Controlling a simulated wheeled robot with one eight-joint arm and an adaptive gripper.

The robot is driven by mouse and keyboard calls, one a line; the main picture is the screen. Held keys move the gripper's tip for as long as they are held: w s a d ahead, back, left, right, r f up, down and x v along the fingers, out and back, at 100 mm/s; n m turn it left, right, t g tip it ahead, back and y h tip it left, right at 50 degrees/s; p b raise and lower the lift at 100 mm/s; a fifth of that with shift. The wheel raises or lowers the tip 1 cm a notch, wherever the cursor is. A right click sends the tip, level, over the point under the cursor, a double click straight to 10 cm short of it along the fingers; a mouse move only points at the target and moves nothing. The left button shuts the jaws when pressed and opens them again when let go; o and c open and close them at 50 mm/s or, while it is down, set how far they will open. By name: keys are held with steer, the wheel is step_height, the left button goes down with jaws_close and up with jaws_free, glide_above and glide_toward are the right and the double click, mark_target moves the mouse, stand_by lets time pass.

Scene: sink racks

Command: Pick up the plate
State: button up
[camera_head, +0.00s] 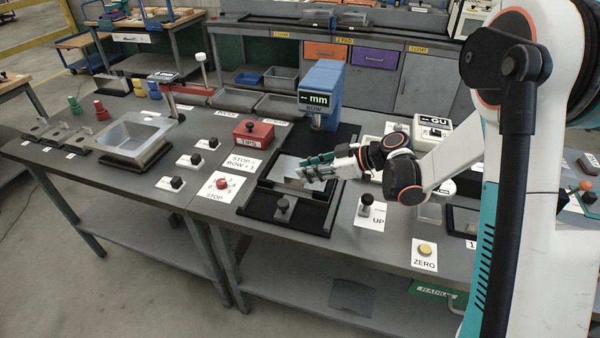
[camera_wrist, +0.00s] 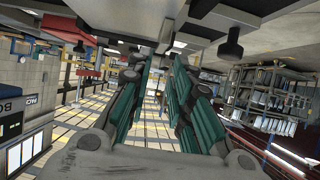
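A light grey metal plate (camera_head: 284,166) lies on the black fixture in front of the blue machine marked "mm BOW", partly hidden by my gripper. My gripper (camera_head: 306,170) reaches in from the right, with its teal fingers over or beside the plate's right part; I cannot tell if they touch it. In the wrist view my gripper (camera_wrist: 161,62) has its two teal fingers apart, with nothing clearly seen between them. I cannot pick out the plate surely in the wrist view.
The blue machine (camera_head: 322,95) stands just behind the plate. A red box (camera_head: 253,133) and a red-knob "STOP" panel (camera_head: 220,186) are to the left. A black knob (camera_head: 283,205) is in front, and another knob (camera_head: 367,202) stands to the right. A metal basin (camera_head: 130,134) is far left.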

mark_target(294, 173)
steer(key=b+x, duration=0.1)
steer(key=x, duration=0.3)
steer(key=shift+d, duration=0.1)
steer(key=shift+c, duration=0.2)
jaws_close()
